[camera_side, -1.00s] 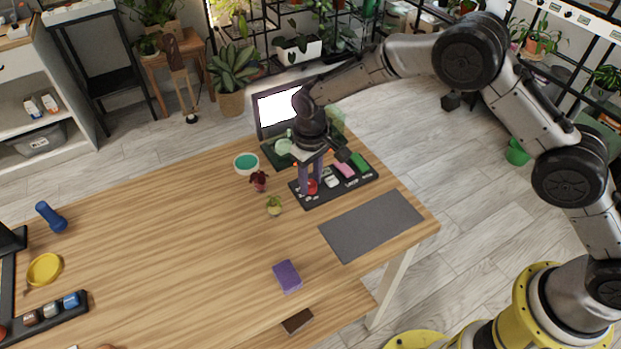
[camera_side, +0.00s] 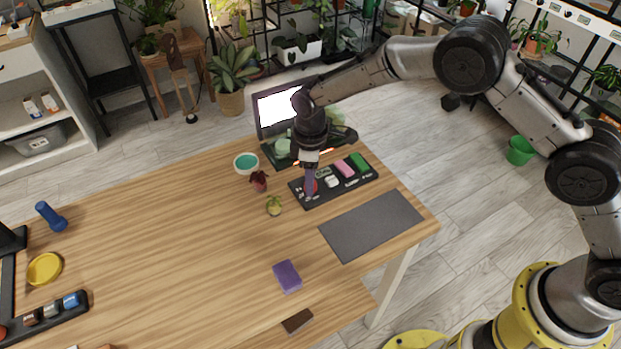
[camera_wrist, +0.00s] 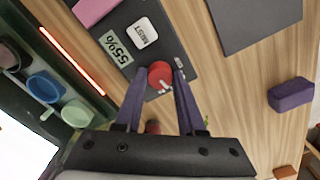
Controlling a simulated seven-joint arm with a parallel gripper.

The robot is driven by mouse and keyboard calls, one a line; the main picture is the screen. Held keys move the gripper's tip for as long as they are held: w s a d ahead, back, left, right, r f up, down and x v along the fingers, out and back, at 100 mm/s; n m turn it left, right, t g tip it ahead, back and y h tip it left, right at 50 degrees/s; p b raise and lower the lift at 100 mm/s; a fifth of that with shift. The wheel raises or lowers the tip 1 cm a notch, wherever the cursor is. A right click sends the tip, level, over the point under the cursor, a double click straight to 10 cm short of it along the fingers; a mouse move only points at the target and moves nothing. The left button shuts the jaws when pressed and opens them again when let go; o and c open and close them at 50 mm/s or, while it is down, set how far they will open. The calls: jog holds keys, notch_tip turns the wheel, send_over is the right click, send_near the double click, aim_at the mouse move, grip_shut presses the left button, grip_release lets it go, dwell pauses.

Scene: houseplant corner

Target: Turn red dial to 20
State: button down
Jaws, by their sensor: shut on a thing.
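The red dial (camera_wrist: 160,75) sits on a dark control panel (camera_wrist: 172,45) and shows between my two fingers in the wrist view. It has a small pale pointer mark, and small white labels lie around it, too small to read. My gripper (camera_wrist: 159,78) points down at the panel with its purple fingertips on either side of the dial, shut on it. In the side view the dial (camera_side: 312,186) is partly hidden behind my gripper (camera_side: 310,190). A white MIST button (camera_wrist: 142,33) and a 55% display (camera_wrist: 115,47) are beside the dial.
A pink block (camera_side: 345,167) and a green block (camera_side: 359,161) are on the panel's far end. A grey mat (camera_side: 371,225) lies in front. The table's middle is clear.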

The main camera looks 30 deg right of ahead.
jog(key=n, duration=0.3)
jog(key=shift+r+n, duration=0.1)
jog(key=shift+n, duration=2.3)
jog(key=c, duration=0.8)
grip_release()
notch_tip(320, 180, up, 14)
jog(key=shift+f, duration=0.1)
